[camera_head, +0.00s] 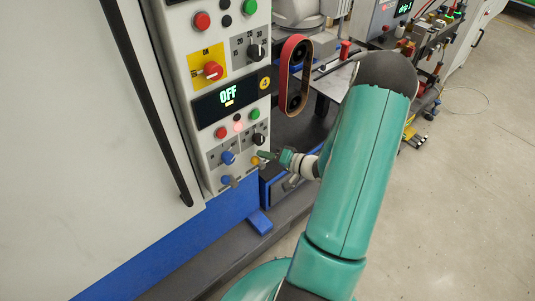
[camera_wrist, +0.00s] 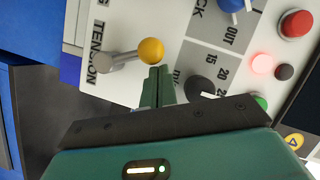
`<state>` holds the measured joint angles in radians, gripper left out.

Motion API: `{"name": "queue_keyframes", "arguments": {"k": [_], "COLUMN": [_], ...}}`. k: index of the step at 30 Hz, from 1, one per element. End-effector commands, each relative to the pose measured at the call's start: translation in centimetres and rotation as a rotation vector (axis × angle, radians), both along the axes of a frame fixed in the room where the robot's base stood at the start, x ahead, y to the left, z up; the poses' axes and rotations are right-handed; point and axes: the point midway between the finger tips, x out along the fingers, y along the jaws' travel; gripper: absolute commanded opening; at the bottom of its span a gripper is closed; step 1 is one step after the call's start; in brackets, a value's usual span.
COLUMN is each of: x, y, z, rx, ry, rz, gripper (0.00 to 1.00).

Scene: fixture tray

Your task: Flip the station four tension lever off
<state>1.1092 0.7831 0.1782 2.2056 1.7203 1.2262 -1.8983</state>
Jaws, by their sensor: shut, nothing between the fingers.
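The tension lever has a grey stem and a yellow ball knob (camera_wrist: 151,51); it juts from a panel plate lettered TENSION in the wrist view. The knob also shows low on the control panel in the head view (camera_head: 255,161). My gripper (camera_wrist: 159,73) is shut and empty, its fingertips right beside the knob; I cannot tell whether they touch it. In the head view my gripper (camera_head: 265,155) is at the panel's lower right edge. A display (camera_head: 229,97) above reads OFF, with a yellow 4 badge beside it.
Close to the lever are a blue knob (camera_head: 228,158), a black dial (camera_wrist: 199,88), and red, black and green buttons. A red light (camera_wrist: 262,64) glows. A sanding belt (camera_head: 293,75) stands right of the panel. A blue pedal (camera_head: 260,222) lies below. Open floor is at right.

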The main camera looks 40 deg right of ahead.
Motion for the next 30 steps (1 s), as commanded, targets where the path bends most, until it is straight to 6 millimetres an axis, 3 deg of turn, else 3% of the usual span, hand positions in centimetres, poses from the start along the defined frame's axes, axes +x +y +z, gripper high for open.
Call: {"name": "queue_keyframes", "arguments": {"k": [18, 26, 30], "x": [0.1, 1.3, -1.3], "y": [-0.1, -3.1, -4.4], "z": [0.1, 2.1, 2.9], "rx": [0.000, -0.004, -0.001], "ry": [-0.001, -0.003, 0.001], "rz": [0.000, 0.006, 0.004], "gripper": [0.00, 0.00, 0.00]}}
